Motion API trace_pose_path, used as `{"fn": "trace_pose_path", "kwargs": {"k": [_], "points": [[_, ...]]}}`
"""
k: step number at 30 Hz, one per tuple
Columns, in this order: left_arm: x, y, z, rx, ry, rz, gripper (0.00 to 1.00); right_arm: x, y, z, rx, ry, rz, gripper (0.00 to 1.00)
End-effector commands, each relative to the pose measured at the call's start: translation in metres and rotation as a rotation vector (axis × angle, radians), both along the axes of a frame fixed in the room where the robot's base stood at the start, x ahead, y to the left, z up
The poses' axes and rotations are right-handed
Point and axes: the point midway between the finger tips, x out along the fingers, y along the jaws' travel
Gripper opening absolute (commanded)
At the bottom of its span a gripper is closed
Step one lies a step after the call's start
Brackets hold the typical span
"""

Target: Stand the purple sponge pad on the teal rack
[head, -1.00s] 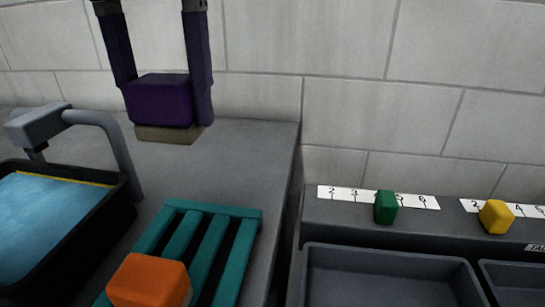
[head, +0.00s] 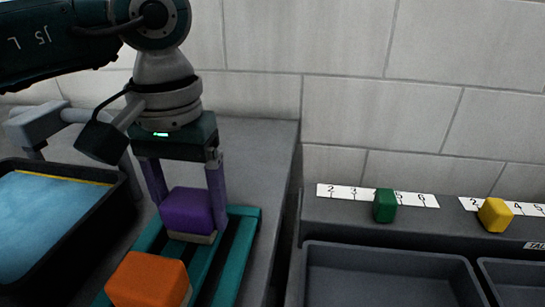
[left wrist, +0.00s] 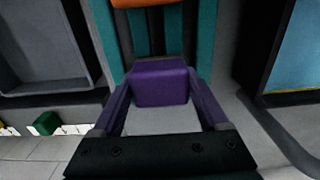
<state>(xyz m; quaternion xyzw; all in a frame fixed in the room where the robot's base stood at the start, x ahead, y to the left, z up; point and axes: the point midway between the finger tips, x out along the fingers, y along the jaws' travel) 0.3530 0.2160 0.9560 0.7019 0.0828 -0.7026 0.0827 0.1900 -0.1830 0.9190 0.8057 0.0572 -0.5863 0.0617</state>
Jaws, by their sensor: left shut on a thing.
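The purple sponge pad (head: 187,211) is a purple block with a pale beige underside. My left gripper (head: 190,210) is shut on it, one finger on each side, and the pad is upright. In the head view it is at the far part of the teal rack (head: 249,222), a slatted frame on the grey counter. I cannot tell whether its underside touches the slats. In the left wrist view the pad (left wrist: 160,82) sits between the fingers, in front of the teal slats (left wrist: 206,35). My right gripper is out of view.
An orange block (head: 147,280) stands on the near part of the rack. A black basin of blue water (head: 45,225) with a grey tap is to the left. A gap separates the counter from grey bins (head: 390,275), with green (head: 385,206) and yellow (head: 495,215) blocks on the ledge behind.

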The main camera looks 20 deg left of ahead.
Motion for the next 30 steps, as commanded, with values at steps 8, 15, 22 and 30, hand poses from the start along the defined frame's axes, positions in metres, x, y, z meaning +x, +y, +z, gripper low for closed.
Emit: {"fn": "trace_pose_path", "kwargs": {"k": [8,15,22,30], "points": [[0.000,0.000,-0.003,0.001,0.000,0.000,0.84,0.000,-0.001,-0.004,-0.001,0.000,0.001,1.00],[0.000,0.000,-0.002,0.001,0.000,0.001,1.00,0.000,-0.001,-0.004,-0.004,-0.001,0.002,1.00],[0.000,0.000,0.004,0.000,0.001,0.001,1.00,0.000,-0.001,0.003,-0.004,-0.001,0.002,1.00],[0.002,0.001,0.054,0.002,-0.008,0.000,1.00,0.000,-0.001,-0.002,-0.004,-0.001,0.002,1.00]]}}
